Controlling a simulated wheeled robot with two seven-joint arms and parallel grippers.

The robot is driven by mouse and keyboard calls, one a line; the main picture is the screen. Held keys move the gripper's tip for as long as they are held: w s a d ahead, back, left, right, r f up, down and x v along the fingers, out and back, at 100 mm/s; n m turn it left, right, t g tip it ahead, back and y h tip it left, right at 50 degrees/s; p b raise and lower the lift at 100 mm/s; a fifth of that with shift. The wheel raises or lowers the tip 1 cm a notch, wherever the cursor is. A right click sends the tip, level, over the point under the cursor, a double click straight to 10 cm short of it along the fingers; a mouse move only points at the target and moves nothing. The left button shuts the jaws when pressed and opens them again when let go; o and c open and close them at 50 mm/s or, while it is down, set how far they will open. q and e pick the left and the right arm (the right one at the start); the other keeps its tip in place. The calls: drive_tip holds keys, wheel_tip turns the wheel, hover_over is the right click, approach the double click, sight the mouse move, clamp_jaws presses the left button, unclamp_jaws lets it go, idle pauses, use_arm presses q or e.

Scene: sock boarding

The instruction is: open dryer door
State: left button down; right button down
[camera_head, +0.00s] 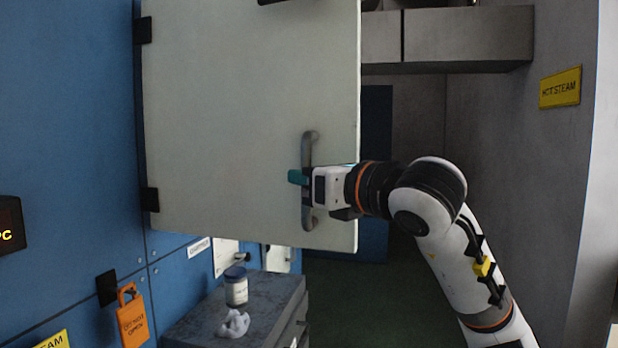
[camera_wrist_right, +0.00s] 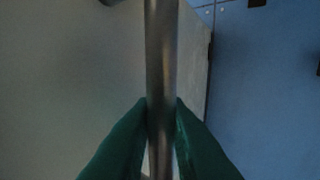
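The dryer door (camera_head: 235,120) is a large pale panel with black hinges on its left edge. It stands ajar, its right side swung out from the blue front. The upright grey bar handle (camera_head: 308,149) is near its right edge. My right gripper (camera_head: 299,177) comes in from the right at the handle's middle. In the right wrist view, the teal fingers of my right gripper (camera_wrist_right: 160,115) close on both sides of the handle bar (camera_wrist_right: 161,50). The chamber inside is hidden behind the door. My left gripper is not in view.
A grey cabinet (camera_head: 200,318) below the door holds a lidded jar (camera_head: 236,288) and a crumpled pale item (camera_head: 234,323). An orange tag (camera_head: 132,320) hangs on the blue front.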

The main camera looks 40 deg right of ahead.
drive_tip(key=c, duration=1.6)
unclamp_jaws()
drive_tip(key=shift+o, duration=0.6)
drive_tip(key=shift+w+a, duration=0.1)
drive_tip(key=shift+w, duration=0.05)
drive_tip(key=shift+s, duration=0.4)
drive_tip(key=s+b, duration=0.3)
drive_tip(key=s, duration=0.8)
drive_tip(key=shift+a, duration=0.4)
